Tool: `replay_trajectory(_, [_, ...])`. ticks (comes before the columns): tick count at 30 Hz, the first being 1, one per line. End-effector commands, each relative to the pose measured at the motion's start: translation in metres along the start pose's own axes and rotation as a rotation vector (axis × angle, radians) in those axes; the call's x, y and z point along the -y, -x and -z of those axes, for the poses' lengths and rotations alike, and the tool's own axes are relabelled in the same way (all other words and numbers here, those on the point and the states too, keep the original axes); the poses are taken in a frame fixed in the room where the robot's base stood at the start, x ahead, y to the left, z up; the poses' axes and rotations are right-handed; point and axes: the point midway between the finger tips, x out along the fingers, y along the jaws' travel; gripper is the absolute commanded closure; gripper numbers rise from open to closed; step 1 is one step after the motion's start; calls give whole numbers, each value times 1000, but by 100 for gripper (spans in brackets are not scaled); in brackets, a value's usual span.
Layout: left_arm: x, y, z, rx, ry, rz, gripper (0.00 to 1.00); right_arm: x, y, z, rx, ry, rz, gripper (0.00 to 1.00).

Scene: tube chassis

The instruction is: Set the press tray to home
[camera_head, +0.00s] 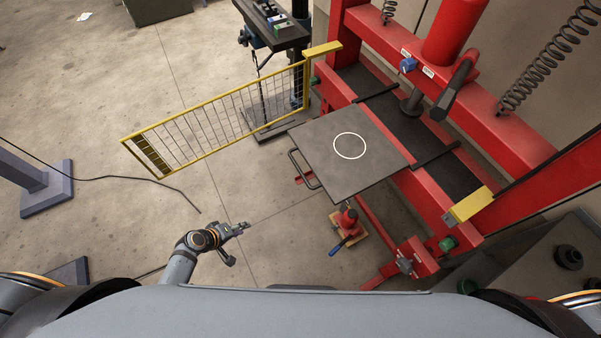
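The press tray (335,178) is a flat dark grey plate with a white ring marked on it. It juts out of the red press (386,140) toward the left, past the press's front beam. A dark bar handle (304,170) is on its left edge. The tray carries nothing. My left gripper (242,228) is over the floor, lower left of the tray and apart from its handle; it is too small to tell whether it is open. My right gripper is not in view.
A yellow mesh guard gate (222,118) stands swung out left of the press. A red jack-like tool (347,218) with a blue handle is below the tray. A dark workbench machine (274,25) stands behind the gate. The floor left of the tray is mostly clear.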

Motion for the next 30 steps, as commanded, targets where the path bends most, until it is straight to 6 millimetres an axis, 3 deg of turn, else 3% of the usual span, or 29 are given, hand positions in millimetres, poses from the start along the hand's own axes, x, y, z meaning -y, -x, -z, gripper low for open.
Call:
replay_trajectory(1, [-53, 12, 15, 12, 34, -148, 70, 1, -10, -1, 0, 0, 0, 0])
replay_trajectory(3, [-124, 41, 24, 59, 70, -347, 70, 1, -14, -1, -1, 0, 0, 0])
replay_trajectory(6, [-198, 85, 23, 134, 81, -559, 70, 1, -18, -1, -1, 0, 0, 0])
replay_trajectory(9, [-237, 117, 18, 190, 77, -683, 70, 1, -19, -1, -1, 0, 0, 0])
replay_trajectory(12, [-252, 131, 16, 215, 75, -731, 70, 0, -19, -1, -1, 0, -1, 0])
replay_trajectory(17, [-257, 131, 16, 215, 78, -738, 70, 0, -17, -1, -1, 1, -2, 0])
replay_trajectory(23, [-280, 111, 12, 212, 82, -742, 70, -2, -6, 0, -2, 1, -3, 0])
replay_trajectory(30, [-312, 74, 3, 214, 80, -738, 70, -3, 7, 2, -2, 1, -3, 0])
